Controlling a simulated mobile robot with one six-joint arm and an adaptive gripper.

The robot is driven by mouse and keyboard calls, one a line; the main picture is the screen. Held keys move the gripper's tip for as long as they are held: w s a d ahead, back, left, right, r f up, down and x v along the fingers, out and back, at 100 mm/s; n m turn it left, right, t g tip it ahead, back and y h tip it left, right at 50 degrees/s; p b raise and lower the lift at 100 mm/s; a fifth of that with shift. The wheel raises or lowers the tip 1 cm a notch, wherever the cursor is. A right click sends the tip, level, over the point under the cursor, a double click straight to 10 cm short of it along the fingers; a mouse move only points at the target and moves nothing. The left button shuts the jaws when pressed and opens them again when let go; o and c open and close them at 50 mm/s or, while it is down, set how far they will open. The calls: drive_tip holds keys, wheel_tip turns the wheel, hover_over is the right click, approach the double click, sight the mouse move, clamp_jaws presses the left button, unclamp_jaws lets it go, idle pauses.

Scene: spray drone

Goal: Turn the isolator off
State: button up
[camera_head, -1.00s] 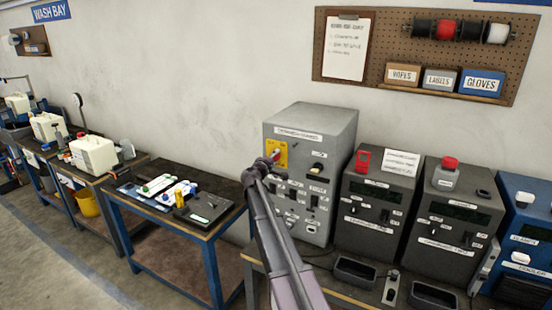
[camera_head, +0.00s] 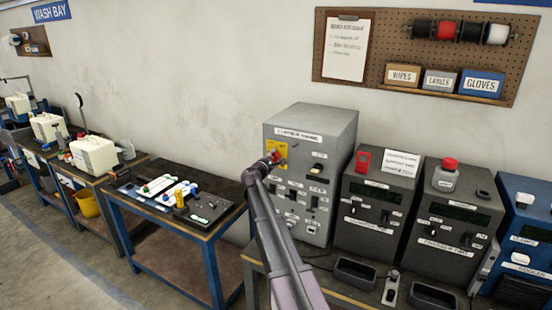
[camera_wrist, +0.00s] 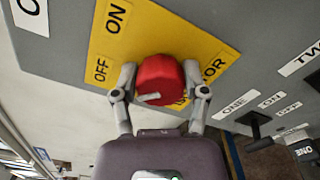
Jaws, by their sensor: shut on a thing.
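The isolator is a red rotary knob on a yellow plate (camera_wrist: 125,55) marked ON and OFF, on the front of a grey cabinet (camera_head: 325,125). In the wrist view the red knob (camera_wrist: 160,78) sits between the two fingers of my gripper (camera_wrist: 160,92). My gripper is shut on the knob, with a finger on each side. A pale mark shows on the knob's near edge. In the head view my gripper (camera_head: 262,165) reaches the yellow plate at the cabinet's upper left, and my arm hides part of the cabinet front.
Below the plate are several small labelled switches, one a black lever (camera_wrist: 256,130) marked ON and OFF. Dark chargers (camera_head: 375,190) stand right of the cabinet.

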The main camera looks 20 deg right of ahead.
idle(0.4)
drive_tip(key=o, duration=1.1)
drive_tip(key=shift+o, duration=0.2)
drive_tip(key=shift+s+a, duration=0.1)
drive_tip(key=shift+a, duration=0.05)
drive_tip(key=v, duration=1.1)
drive_tip(key=shift+s+a, duration=0.25)
